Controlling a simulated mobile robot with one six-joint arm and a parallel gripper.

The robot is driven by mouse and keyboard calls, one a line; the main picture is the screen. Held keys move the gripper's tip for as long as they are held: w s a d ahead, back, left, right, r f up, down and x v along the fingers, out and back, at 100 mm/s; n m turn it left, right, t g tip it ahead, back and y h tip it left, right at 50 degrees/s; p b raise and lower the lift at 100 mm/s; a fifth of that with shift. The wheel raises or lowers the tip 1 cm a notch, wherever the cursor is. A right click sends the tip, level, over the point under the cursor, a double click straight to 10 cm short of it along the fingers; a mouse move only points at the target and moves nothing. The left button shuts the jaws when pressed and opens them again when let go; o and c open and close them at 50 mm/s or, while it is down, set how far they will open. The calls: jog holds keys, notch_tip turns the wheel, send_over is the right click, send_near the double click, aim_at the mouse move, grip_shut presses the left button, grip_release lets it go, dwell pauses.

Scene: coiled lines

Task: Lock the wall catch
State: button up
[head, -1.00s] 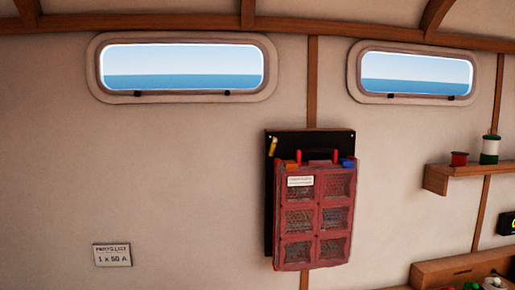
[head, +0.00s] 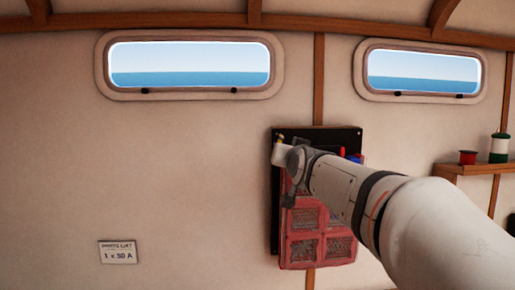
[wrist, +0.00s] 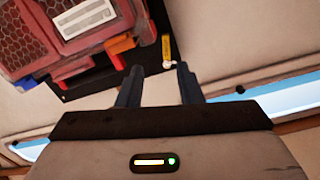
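The wall catch looks to be the small yellow lever at the upper left corner of the black backboard (head: 357,137); in the wrist view the yellow lever (wrist: 166,48) lies just beyond my fingertips, near the right one. My gripper (wrist: 157,68) is open, with nothing between its two dark fingers. In the head view my arm reaches across the board, and my wrist hides most of the catch. The red compartment case (head: 318,249) hangs on the board, its upper part hidden by my arm. An orange latch (wrist: 121,44) and a white label (wrist: 86,18) show on the case.
Two windows (head: 190,66) (head: 422,71) sit above the board. A wooden shelf (head: 478,169) with a red spool (head: 467,158) and a green-and-white spool (head: 499,148) is at the right. A parts sign (head: 118,252) is at lower left.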

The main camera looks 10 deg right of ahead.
jog(key=w+r+p, duration=0.1)
jog(key=w, duration=0.7)
jog(key=shift+a, duration=0.15)
jog(key=shift+w, duration=0.1)
grip_shut()
